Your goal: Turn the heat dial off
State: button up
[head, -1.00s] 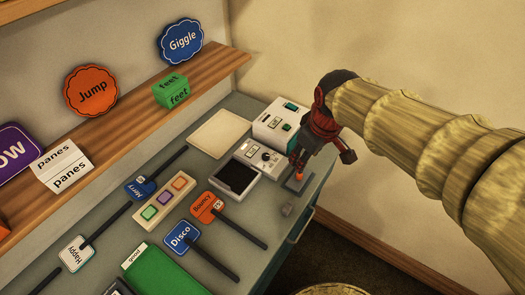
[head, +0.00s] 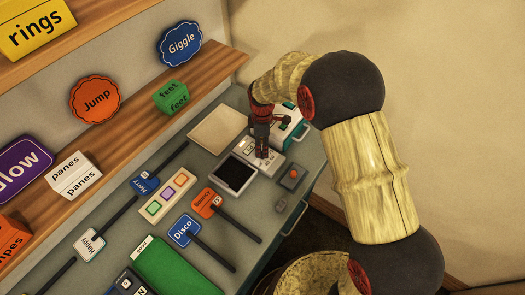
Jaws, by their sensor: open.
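A white device with a black square plate (head: 235,174) stands toward the far end of the table. Its light control panel (head: 270,167) sits just behind and to the right of the plate. My gripper (head: 262,152) points down over this panel, with its jaws open. The gripper covers the part of the panel where a dark round dial showed earlier, so the dial and its setting are hidden. I cannot tell whether the fingers touch the dial or stand around it.
A white box with green parts (head: 297,126) stands behind my gripper. A grey block with an orange-red button (head: 293,174) is to the right. A cream board (head: 218,129) lies to the left. Paddle signs, a three-button strip (head: 167,194) and a green case (head: 165,265) fill the nearer table.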

aim_at(262, 154)
jog(key=shift+f, duration=2.15)
grip_shut()
